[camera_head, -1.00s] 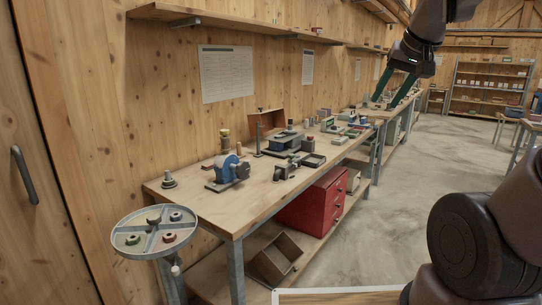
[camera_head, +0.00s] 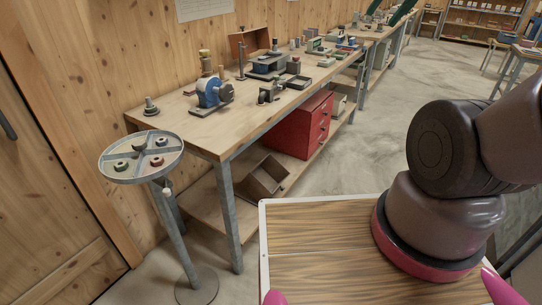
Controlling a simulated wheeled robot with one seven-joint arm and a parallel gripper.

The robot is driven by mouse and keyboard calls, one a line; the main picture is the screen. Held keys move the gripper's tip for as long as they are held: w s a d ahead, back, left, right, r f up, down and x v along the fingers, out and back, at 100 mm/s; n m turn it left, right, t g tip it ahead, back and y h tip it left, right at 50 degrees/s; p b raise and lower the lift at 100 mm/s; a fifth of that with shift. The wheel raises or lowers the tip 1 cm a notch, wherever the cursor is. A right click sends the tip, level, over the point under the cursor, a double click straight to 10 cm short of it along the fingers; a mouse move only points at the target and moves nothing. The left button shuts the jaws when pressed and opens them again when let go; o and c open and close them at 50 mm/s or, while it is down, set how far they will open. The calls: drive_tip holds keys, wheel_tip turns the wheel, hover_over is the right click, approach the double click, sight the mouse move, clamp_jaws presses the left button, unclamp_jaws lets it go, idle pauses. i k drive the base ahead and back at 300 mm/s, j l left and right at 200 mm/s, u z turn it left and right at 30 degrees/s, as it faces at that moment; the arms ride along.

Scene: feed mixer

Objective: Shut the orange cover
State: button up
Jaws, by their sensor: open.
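An orange-brown panel (camera_head: 248,43) stands upright and tilted at the back of the bench, near the wall. It is the only orange-looking cover I see, and it appears raised. A dark, low device (camera_head: 268,66) sits in front of it; I cannot tell whether the two are joined.
A blue round machine (camera_head: 213,92) and a thin post (camera_head: 240,55) stand on the wooden bench (camera_head: 190,128). A round divided tray (camera_head: 112,165) stands on a pole at the left. A red drawer cabinet (camera_head: 300,130) is under the bench. Concrete floor (camera_head: 390,105) is clear at right.

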sight(256, 39)
drive_tip(key=i+l+u, duration=0.1)
drive_tip(key=u, duration=0.45)
drive_tip(key=i+l+u, duration=0.45)
drive_tip(key=l, duration=0.2)
drive_tip(key=l+u, duration=0.2)
drive_tip(key=l, duration=0.15)
drive_tip(key=i+l, duration=0.15)
drive_tip(key=l, duration=0.25)
drive_tip(key=i+l+u, duration=0.1)
drive_tip(key=l, duration=0.3)
drive_tip(key=i+l, duration=0.2)
drive_tip(key=l, duration=0.2)
drive_tip(key=i+l, duration=0.15)
drive_tip(key=l, duration=0.25)
drive_tip(key=i+l+u, duration=0.1)
drive_tip(key=l, duration=0.3)
drive_tip(key=i+l, duration=0.15)
drive_tip(key=l, duration=0.3)
drive_tip(key=i+l, duration=0.25)
drive_tip(key=i, duration=0.15)
